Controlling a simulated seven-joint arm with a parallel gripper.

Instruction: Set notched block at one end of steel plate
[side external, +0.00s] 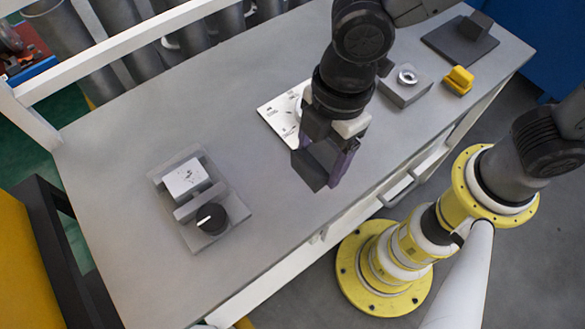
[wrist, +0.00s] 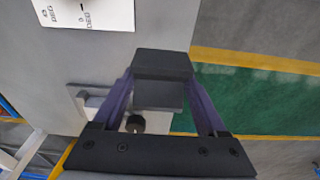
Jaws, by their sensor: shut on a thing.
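My gripper (side external: 330,165) is shut on a dark grey block, which I take as the notched block (side external: 308,171). It is held above the bench near the front edge. In the wrist view the notched block (wrist: 162,64) sits between the purple fingers of my gripper (wrist: 158,90) and shows a stepped shape. A flat pale plate with dark markings (side external: 272,110) lies on the bench behind my gripper, partly hidden by it. Its corner shows in the wrist view (wrist: 105,14). I cannot tell for sure whether this is the steel plate.
A grey fixture (side external: 165,172) with a white box (side external: 187,178) and a black knob (side external: 211,218) is at the left. A grey block with a ring (side external: 405,86), a yellow stepped piece (side external: 459,80) and a dark plate (side external: 447,45) are at the right. The bench (side external: 110,225) is otherwise mostly clear.

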